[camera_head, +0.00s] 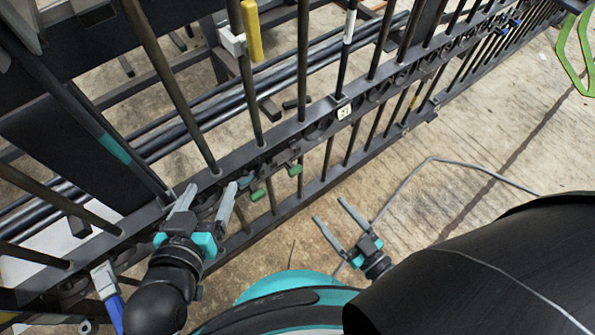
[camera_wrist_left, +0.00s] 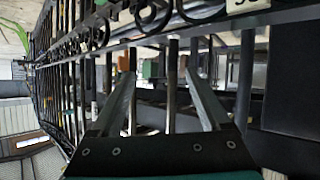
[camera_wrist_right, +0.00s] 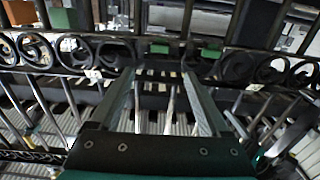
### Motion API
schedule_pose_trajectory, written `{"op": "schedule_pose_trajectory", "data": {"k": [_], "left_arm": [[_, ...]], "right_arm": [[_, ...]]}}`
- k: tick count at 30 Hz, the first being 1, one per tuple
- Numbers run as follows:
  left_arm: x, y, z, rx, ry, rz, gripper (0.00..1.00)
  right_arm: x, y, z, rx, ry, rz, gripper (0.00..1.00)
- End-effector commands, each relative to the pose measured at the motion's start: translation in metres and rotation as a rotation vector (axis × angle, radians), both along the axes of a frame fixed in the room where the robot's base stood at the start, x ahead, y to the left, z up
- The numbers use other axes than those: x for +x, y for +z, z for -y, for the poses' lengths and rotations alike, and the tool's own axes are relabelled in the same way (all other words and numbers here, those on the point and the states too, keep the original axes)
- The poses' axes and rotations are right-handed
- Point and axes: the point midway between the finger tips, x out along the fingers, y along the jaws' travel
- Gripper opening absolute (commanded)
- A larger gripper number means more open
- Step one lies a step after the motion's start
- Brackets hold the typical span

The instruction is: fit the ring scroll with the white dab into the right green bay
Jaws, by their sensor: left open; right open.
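Two green tabs mark bays on the gate's lower rail, a left one (camera_head: 257,194) and a right one (camera_head: 295,170). My left gripper (camera_head: 209,192) is open at the rail, left of the green tabs. My right gripper (camera_head: 329,211) is open and empty, apart from the gate, right of the tabs.
The barred gate (camera_head: 330,118) crosses the view diagonally. A blue-handled white item (camera_head: 106,284) is at lower left. Bare floor (camera_head: 470,170) lies right of the gate, with a thin cable (camera_head: 400,185).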

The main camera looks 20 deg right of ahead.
Motion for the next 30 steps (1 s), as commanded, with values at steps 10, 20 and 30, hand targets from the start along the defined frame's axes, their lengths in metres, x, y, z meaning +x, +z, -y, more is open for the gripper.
{"op": "schedule_pose_trajectory", "data": {"k": [10,20,30], "left_arm": [[-0.001,0.005,0.014,-0.084,-0.005,0.136,0.8],[-0.007,0.018,0.025,-0.183,0.001,0.287,0.8],[-0.011,0.025,0.028,-0.225,0.007,0.352,0.8]], "right_arm": [[0.069,-0.001,-0.025,0.002,0.0,0.002,0.8],[0.111,-0.001,-0.041,0.0,0.001,-0.001,0.8],[0.126,0.0,-0.046,0.0,0.001,-0.003,0.8]]}}
